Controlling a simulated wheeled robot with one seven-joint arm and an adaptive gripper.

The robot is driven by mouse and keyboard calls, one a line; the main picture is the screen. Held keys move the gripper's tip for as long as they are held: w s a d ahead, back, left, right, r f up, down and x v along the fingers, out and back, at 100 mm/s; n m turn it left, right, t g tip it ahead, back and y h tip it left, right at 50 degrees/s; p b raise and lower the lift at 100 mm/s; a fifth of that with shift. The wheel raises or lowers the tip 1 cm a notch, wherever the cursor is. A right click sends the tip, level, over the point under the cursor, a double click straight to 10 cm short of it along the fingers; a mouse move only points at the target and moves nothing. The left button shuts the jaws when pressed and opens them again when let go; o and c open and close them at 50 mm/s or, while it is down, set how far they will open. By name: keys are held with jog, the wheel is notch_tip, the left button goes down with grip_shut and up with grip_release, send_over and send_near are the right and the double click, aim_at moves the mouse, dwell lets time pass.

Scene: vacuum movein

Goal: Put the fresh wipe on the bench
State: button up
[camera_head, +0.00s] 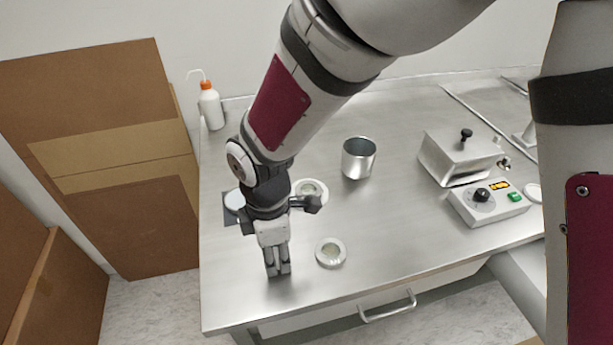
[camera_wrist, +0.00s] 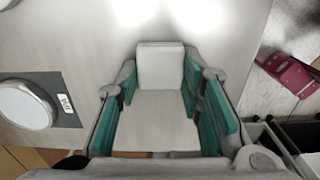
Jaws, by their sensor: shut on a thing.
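My gripper (camera_head: 278,268) points down near the front left of the steel bench (camera_head: 400,240). In the wrist view its teal-padded fingers (camera_wrist: 162,85) are shut on a pale, square folded wipe (camera_wrist: 160,66). The wipe sits between the fingertips, with bare bench around it. The wipe cannot be made out in the head view. Whether it touches the bench or hangs just above it, I cannot tell.
A flanged ring (camera_head: 331,253) lies right of my gripper, another (camera_head: 312,188) behind. A white disc (camera_wrist: 24,105) rests on a labelled dark mat (camera_wrist: 68,98). A metal cup (camera_head: 358,160), steel box (camera_head: 458,156), control unit (camera_head: 490,204) and wash bottle (camera_head: 210,106) stand farther off.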

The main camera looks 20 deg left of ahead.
jog(key=shift+f, duration=0.15)
jog(key=o, duration=0.8)
